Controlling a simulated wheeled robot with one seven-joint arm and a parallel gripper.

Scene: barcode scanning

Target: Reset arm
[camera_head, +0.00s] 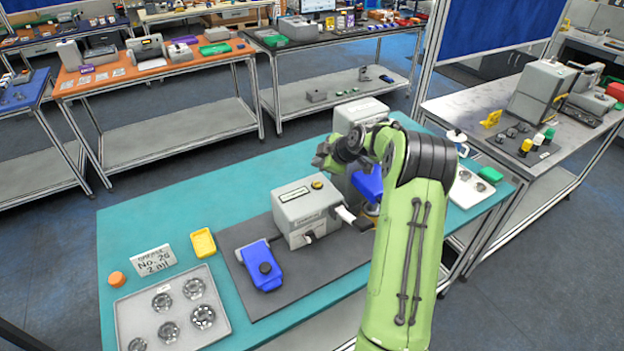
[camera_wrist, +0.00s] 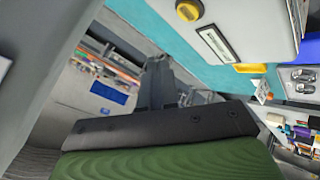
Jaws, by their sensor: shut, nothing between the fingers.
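My green arm reaches up over the teal bench (camera_head: 150,215) from the lower right in the head view. My gripper is not clearly distinguishable there among the dark parts at the arm's far end. In the wrist view my gripper (camera_wrist: 158,68) shows its dark fingers together, with nothing between them. The fingers are clear of the bench objects visible in that view.
A grey box machine (camera_head: 308,212) and a blue device (camera_head: 262,265) stand on the dark mat (camera_head: 250,300). A grey tray (camera_head: 130,310) with several metal parts, a yellow dish (camera_head: 203,243) and a written card (camera_head: 153,260) lie at left. A blue object (camera_head: 369,184) is close beside my arm.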

